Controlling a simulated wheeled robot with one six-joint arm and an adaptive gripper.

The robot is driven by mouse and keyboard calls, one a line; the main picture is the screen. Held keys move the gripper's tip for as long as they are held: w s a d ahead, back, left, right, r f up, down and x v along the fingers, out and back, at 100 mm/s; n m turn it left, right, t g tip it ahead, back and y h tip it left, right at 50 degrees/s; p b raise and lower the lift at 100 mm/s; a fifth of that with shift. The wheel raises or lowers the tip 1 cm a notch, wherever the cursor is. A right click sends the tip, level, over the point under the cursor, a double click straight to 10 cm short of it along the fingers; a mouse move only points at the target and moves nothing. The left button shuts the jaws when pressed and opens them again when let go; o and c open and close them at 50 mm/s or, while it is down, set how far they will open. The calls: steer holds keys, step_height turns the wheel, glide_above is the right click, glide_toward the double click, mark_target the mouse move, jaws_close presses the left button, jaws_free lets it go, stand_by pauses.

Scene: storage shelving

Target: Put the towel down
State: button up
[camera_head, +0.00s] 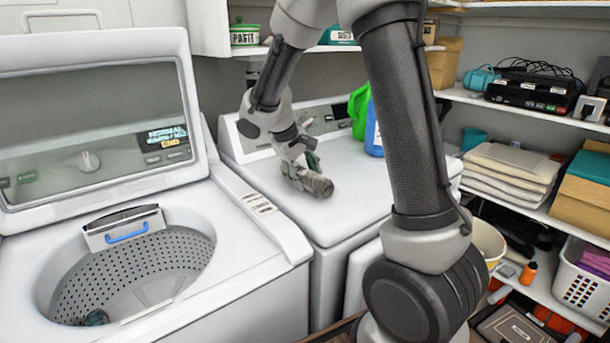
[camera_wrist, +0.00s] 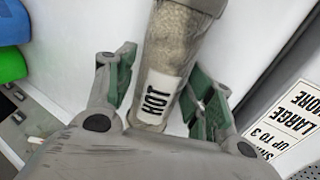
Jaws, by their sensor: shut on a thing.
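My gripper (camera_head: 299,166) is over the top of the white machine (camera_head: 345,215) at the middle, pointing down and toward its front. It is shut on a rolled greyish-beige towel (camera_head: 319,186). In the wrist view, the towel (camera_wrist: 176,42) lies between the two green-padded fingers of my gripper (camera_wrist: 168,80) and carries a white label with dark letters. The towel is at or just above the machine's top; I cannot tell whether it touches. The fingers hide part of it.
An open top-loading washer (camera_head: 255,290) stands at left. A green jug (camera_head: 358,108) and a blue bottle (camera_head: 374,135) stand at the back of the machine. Shelves at right hold folded towels (camera_head: 512,160) and a white basket (camera_head: 578,288). The machine's front top is clear.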

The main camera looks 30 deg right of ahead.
steer(key=shift+f, duration=0.25)
steer(key=shift+f, duration=0.1)
steer(key=o, duration=1.3)
steer(key=shift+c, duration=0.2)
steer(key=v, duration=1.1)
steer(key=s+d+r+m+y, duration=0.1)
steer(key=s+d+r, duration=0.2)
steer(key=s, duration=0.3)
steer(key=s+d+r+y, duration=0.1)
steer(key=s+d+r, duration=0.1)
steer(key=s, duration=0.5)
steer(key=s+f+m+t+y, duration=0.1)
steer(key=s+t+y, duration=0.1)
steer(key=s, duration=1.1)
steer(key=shift+s+d+f+t+y, duration=0.2)
steer(key=shift+d+f+t+y, duration=0.2)
steer(key=shift+t, duration=0.3)
